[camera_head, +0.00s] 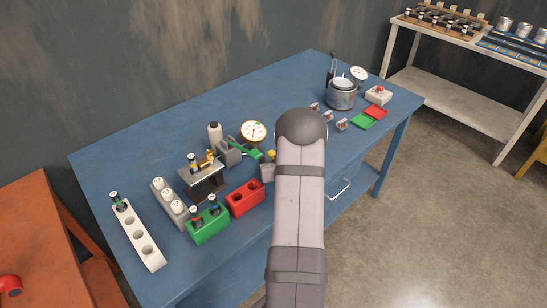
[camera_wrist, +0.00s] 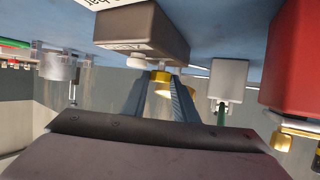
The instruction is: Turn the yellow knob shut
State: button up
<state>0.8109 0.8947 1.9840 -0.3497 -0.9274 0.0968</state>
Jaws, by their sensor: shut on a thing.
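The yellow knob (camera_wrist: 162,88) sits between the two fingers of my gripper (camera_wrist: 161,77) in the wrist view. The fingers close in on it from both sides, and my gripper is shut on it. In the head view a small bit of the yellow knob (camera_head: 272,154) shows beside a green handle (camera_head: 246,151), at the left of my arm. My arm hides much of the area around it there. How far the knob is turned cannot be told.
A white-faced gauge (camera_head: 253,131) stands just behind the knob. A red block (camera_head: 245,199), a green block (camera_head: 208,226) and a white holed rack (camera_head: 137,236) lie to the left on the blue table (camera_head: 110,160). A metal pot (camera_head: 341,96) stands at the far right.

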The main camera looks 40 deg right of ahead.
jog(key=shift+w+a+r+m+g+h+b, duration=0.1)
jog(key=shift+m+g+h+b, duration=0.3)
jog(key=shift+m+h+b, duration=0.2)
jog(key=shift+w+a+m+g+h+b, duration=0.1)
jog(key=shift+m+g+h+b, duration=0.35)
jog(key=shift+m+h, duration=0.2)
jog(key=o, duration=1.1)
jog(key=shift+c, duration=0.2)
jog(key=shift+s, duration=0.1)
jog(key=shift+s+a, duration=0.2)
jog(key=b+v, duration=0.1)
jog(key=v, duration=0.5)
jog(key=shift+s+a+r+b, duration=0.15)
jog(key=shift+a+r+b, duration=0.1)
jog(key=shift+b, duration=0.15)
